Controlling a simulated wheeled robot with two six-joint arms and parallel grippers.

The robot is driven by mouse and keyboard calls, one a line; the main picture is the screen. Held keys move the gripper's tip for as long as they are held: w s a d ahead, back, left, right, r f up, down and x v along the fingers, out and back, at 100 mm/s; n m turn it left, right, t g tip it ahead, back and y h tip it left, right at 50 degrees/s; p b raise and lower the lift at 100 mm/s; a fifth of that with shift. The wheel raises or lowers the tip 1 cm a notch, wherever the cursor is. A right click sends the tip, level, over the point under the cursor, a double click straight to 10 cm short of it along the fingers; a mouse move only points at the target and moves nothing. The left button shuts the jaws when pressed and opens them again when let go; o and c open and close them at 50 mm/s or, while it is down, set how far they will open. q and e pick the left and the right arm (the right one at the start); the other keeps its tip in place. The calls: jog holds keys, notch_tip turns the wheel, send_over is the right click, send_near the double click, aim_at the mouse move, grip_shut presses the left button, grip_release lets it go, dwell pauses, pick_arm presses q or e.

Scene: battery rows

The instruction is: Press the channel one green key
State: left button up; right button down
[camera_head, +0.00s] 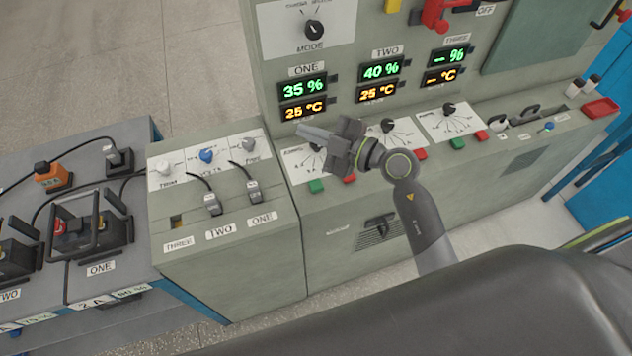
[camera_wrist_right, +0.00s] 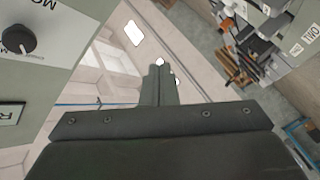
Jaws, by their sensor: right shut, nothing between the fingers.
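The channel one green key (camera_head: 316,186) sits on the sloped desk of the grey-green cabinet, below the ONE displays and left of a red key (camera_head: 349,178). My right gripper (camera_head: 301,129) is shut and empty. Its fingers point left in the head view, in front of the channel one dial panel (camera_head: 300,166), which it partly hides. In the picture it lies above the green key, apart from it. In the right wrist view the closed fingers (camera_wrist_right: 160,80) point away from the camera; the key is not seen there. My left gripper is out of view.
Channel two has a green key (camera_head: 388,157) and red key (camera_head: 420,154); channel three has another pair farther right. The ONE displays (camera_head: 303,90) read 35 % and 25 °C. A lower cabinet with plugs (camera_head: 212,203) stands left. The MODE knob (camera_wrist_right: 18,38) shows in the wrist view.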

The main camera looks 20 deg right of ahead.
notch_tip(320, 180, down, 8)
jog(key=d+g+h, duration=0.2)
jog(key=g+h, duration=0.3)
jog(key=shift+d+r+g, duration=0.15)
jog(key=shift+r+g, duration=0.05)
jog(key=shift+g, duration=0.2)
jog(key=b, duration=0.8)
send_over(320, 185)
notch_tip(320, 185, down, 8)
jog(key=shift+r, duration=0.1)
jog(key=shift+f+b, duration=0.35)
jog(key=shift+f, duration=0.15)
jog(key=shift+f, duration=0.15)
dwell(0.8)
